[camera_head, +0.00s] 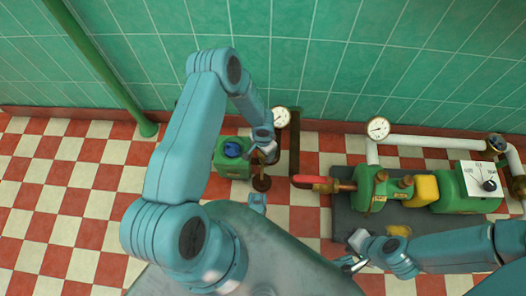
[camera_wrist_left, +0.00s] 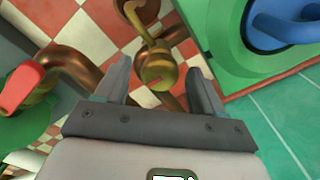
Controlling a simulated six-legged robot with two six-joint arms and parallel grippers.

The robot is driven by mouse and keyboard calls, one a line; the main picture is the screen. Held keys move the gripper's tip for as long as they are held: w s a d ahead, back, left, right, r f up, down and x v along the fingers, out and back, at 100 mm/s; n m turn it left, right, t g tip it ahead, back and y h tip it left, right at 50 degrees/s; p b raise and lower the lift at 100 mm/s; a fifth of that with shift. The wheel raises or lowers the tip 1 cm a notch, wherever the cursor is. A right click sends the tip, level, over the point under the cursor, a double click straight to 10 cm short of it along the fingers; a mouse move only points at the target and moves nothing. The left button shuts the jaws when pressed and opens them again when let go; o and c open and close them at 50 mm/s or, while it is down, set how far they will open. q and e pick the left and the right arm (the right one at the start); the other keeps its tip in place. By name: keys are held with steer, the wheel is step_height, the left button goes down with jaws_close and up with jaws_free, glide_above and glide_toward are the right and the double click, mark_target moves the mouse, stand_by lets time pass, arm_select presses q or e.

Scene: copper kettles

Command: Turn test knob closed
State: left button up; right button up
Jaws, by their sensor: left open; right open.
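In the head view my left gripper (camera_head: 268,156) is beside the green box, and the brass piece is mostly hidden there. A black knob (camera_head: 490,185) sits on a white marked plate (camera_head: 478,178) at the right. I cannot tell which is the test knob. My right gripper (camera_head: 352,262) is open near the pump's base plate.
A green box (camera_head: 231,168) with a blue handle (camera_head: 234,149) stands left of the left gripper. Gauges (camera_head: 378,128) and a white pipe (camera_head: 435,143) run along the wall. Checkered floor is clear at left.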

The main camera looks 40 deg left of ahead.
arm_select(q)
steer(key=c, duration=1.1)
steer(key=shift+o, duration=0.2)
steer(key=shift+m, duration=0.3)
steer(key=m+b, duration=0.2)
steer(key=shift+w+f+m, duration=0.1)
steer(key=shift+m, duration=0.3)
steer(key=m+b, duration=0.1)
steer(key=m, duration=0.3)
steer(key=shift+m+b, duration=0.3)
steer(key=m, duration=1)
